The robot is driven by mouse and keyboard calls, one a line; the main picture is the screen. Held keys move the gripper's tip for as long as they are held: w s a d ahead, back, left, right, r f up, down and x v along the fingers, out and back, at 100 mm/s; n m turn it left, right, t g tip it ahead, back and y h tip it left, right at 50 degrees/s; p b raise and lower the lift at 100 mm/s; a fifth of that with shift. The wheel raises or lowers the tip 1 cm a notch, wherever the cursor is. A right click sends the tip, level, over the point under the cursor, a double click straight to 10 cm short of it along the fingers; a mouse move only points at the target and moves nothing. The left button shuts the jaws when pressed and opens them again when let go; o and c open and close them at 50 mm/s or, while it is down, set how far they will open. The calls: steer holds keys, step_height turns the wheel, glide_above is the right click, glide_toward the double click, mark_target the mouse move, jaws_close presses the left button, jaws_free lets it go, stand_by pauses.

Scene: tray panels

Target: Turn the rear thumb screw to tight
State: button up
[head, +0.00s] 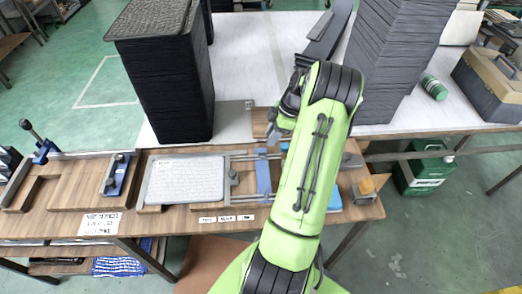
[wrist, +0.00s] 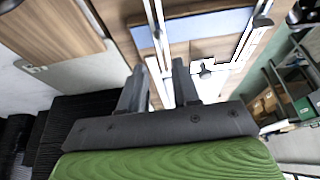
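My gripper (head: 275,132) hangs over the back edge of the wooden bench, behind the fixture. In the wrist view my gripper (wrist: 157,76) has its two grey fingers apart, with nothing between them. A dark round knob (wrist: 205,73) stands just right of the right finger in the wrist view, near the silver rails, apart from the finger. Another dark knob (head: 233,178) is at the left end of the rails in the head view. I cannot tell which knob is the rear thumb screw, or how tight either is. My green arm hides the fixture's right part.
A blue bar (head: 263,176) crosses the rails, right of a grey textured panel (head: 187,180). Tall black tray stacks (head: 165,75) (head: 395,55) stand on the white table behind. A lever clamp (head: 40,145) is at far left. A green canister (head: 423,172) is at right.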

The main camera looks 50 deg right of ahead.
mark_target(263, 154)
steer(key=x, duration=0.8)
steer(key=shift+b, duration=0.4)
jaws_close()
